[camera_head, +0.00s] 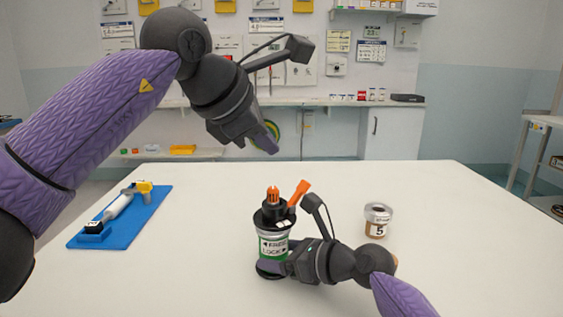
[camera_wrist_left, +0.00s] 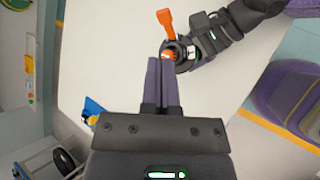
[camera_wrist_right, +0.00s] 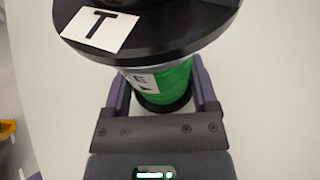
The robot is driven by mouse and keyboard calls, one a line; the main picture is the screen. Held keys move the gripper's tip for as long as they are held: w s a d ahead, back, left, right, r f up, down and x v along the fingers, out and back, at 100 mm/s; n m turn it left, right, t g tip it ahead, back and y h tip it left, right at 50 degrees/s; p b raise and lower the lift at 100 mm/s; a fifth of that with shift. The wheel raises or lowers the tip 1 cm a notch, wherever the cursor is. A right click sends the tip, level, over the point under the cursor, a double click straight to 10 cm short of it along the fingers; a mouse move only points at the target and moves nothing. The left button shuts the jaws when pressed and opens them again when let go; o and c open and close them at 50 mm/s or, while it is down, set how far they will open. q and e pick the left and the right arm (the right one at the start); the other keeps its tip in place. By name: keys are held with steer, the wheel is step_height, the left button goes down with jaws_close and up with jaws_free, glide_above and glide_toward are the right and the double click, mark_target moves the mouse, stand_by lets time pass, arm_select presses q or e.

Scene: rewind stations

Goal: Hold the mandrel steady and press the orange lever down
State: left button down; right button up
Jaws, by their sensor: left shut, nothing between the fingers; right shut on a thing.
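The mandrel (camera_head: 273,243) stands upright on the table, with a green and white label reading FREE and LOCK and a black top. It also shows in the right wrist view (camera_wrist_right: 165,82). The orange lever (camera_head: 299,192) rises from its top, tilted up to the right; it shows in the left wrist view (camera_wrist_left: 167,22). An orange tip (camera_head: 273,195) sits on top beside it. My right gripper (camera_head: 268,267) is shut on the mandrel's lower body, one finger on each side. My left gripper (camera_head: 272,147) is shut and empty, well above the mandrel and apart from the lever.
A blue tray (camera_head: 150,212) with a white cylinder and yellow part lies at the left of the table. A small jar (camera_head: 377,221) marked 5 stands right of the mandrel. The white table (camera_head: 200,262) is otherwise clear around them.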

arm_select(q)
steer(key=s+m+t+y, duration=0.1)
steer(key=s+m, duration=0.1)
steer(key=m, duration=0.1)
steer(key=s+d+m+t+y, duration=0.1)
steer(key=m+t+y, duration=0.1)
steer(key=m, duration=0.1)
steer(key=s+f+m+t+y, duration=0.1)
steer(key=s+m+t, duration=0.1)
steer(key=m, duration=0.1)
steer(key=shift+s+d+y, duration=0.2)
steer(key=shift+s+y, duration=0.15)
steer(key=shift+y, duration=0.05)
glide_above(298, 195)
steer(key=s+a, duration=0.3)
steer(key=f, duration=0.5)
steer(key=shift+w+d, duration=0.15)
steer(key=shift+w, duration=0.1)
steer(key=shift+w+d+f, duration=0.35)
steer(key=shift+d+f, duration=0.3)
steer(key=shift+w+d+f, duration=0.3)
steer(key=shift+d+f, duration=0.3)
